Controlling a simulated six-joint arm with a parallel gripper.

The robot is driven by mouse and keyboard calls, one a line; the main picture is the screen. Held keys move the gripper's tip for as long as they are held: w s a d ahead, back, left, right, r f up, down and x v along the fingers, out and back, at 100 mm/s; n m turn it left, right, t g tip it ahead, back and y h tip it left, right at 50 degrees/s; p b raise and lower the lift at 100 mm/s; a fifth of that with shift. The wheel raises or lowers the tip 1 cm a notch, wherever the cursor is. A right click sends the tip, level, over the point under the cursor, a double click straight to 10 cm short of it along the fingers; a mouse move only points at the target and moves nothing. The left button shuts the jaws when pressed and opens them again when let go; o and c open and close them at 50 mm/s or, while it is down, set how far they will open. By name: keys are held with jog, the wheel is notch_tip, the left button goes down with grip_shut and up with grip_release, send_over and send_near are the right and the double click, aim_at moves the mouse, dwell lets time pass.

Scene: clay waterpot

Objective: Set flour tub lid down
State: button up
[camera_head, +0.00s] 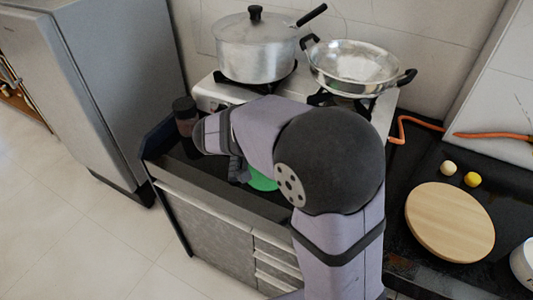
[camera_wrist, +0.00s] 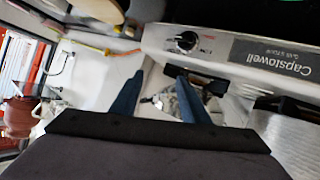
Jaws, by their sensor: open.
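A green round thing (camera_head: 262,180), possibly the flour tub lid, lies on the dark counter in front of the stove. My arm covers part of it, so I cannot tell whether it is the lid or a tub. My gripper (camera_wrist: 161,77) is open, with its two blue fingers apart and nothing held between them. In the head view, my gripper (camera_head: 238,172) is mostly hidden by my arm, just left of the green thing. I cannot tell whether they touch. No flour tub is clearly visible.
A stove (camera_head: 212,92) bears a lidded pot (camera_head: 255,50) and a metal wok (camera_head: 360,65). A brown jar (camera_head: 186,118) stands at the counter's left end. A round wooden board (camera_head: 450,222) and two small balls lie right. A reddish pot (camera_wrist: 20,115) shows in the wrist view.

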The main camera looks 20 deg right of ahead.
jog(key=s+d+m+g+y+p, duration=0.2)
jog(key=s+d+g+p, duration=0.15)
jog(key=p, duration=0.35)
jog(key=w+a+f+y+p, duration=0.1)
jog(key=w+a+f+y, duration=0.1)
jog(key=a+f+y, duration=0.35)
jog(key=w+a+f+n+t+y, duration=0.3)
jog(key=w+a+n, duration=0.3)
jog(key=w+a, duration=0.2)
jog(key=shift+w+a+f, duration=0.2)
jog(key=shift+w+f, duration=0.35)
jog(key=shift+f, duration=0.05)
jog(key=shift+t, duration=0.25)
jog(key=shift+p+x, duration=1.25)
jog(key=shift+x, duration=2.4)
jog(key=shift+d, duration=0.1)
grip_shut()
